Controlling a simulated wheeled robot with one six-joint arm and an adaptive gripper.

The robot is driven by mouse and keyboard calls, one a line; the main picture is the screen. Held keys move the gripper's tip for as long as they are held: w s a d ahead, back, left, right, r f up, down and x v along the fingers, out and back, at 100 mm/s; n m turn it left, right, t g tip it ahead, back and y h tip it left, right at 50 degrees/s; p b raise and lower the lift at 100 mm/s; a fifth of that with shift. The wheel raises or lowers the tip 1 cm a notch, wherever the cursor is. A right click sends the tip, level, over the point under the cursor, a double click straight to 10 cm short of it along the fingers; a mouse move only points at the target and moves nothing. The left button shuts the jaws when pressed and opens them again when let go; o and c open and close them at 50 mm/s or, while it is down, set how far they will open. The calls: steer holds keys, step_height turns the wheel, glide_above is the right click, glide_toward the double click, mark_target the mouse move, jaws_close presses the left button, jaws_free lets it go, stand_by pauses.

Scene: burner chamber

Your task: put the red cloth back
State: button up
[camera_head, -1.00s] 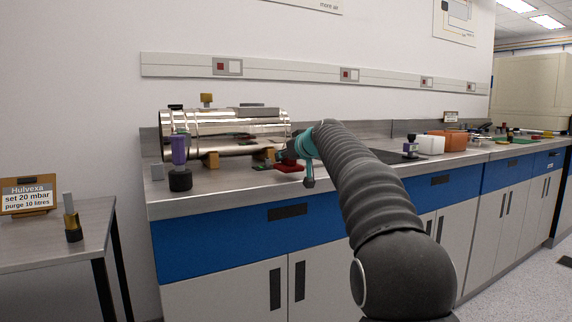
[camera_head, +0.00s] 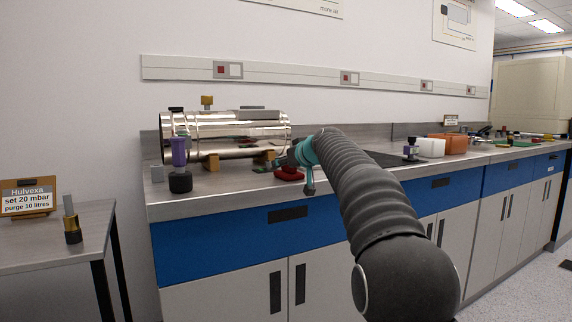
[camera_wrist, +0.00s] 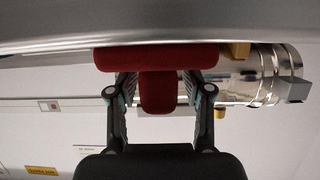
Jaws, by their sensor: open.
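The red cloth (camera_head: 289,174) lies on the steel bench just right of the metal cylinder. My gripper (camera_head: 286,160) is directly above it and hides part of it. In the wrist view, which appears upside down, the cloth shows as a wide flat red slab (camera_wrist: 155,57) against the bench. A rounded red part (camera_wrist: 158,95) of it stands between the two fingers. My gripper (camera_wrist: 158,84) is open, with one finger on each side of this part. I cannot tell whether the fingers touch it.
The shiny cylinder (camera_head: 226,133) rests on wooden blocks at the left. A purple-topped piece (camera_head: 179,155) stands before it. A white box (camera_head: 430,147) and an orange box (camera_head: 452,143) stand farther right. The bench front by the cylinder is mostly clear.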

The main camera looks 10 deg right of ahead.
steer(key=b+v, duration=0.2)
steer(key=v, duration=1)
steer(key=shift+s+a+r, duration=0.1)
steer(key=s+a+f+m+g+h, duration=0.1)
steer(key=s+f+g, duration=0.3)
steer(key=s+f, duration=1.3)
steer(key=s+a+f+m+g+h, duration=0.2)
steer(key=s+f+g+h, duration=0.1)
steer(key=s+f, duration=1.4)
steer(key=s, duration=0.8)
steer(key=shift+a+f+m+g, duration=0.2)
steer(key=shift+m+g, duration=0.1)
steer(key=shift+g, duration=0.1)
steer(key=shift+s+r, duration=0.1)
step_height(320, 180, up, 3)
steer(key=p, duration=0.3)
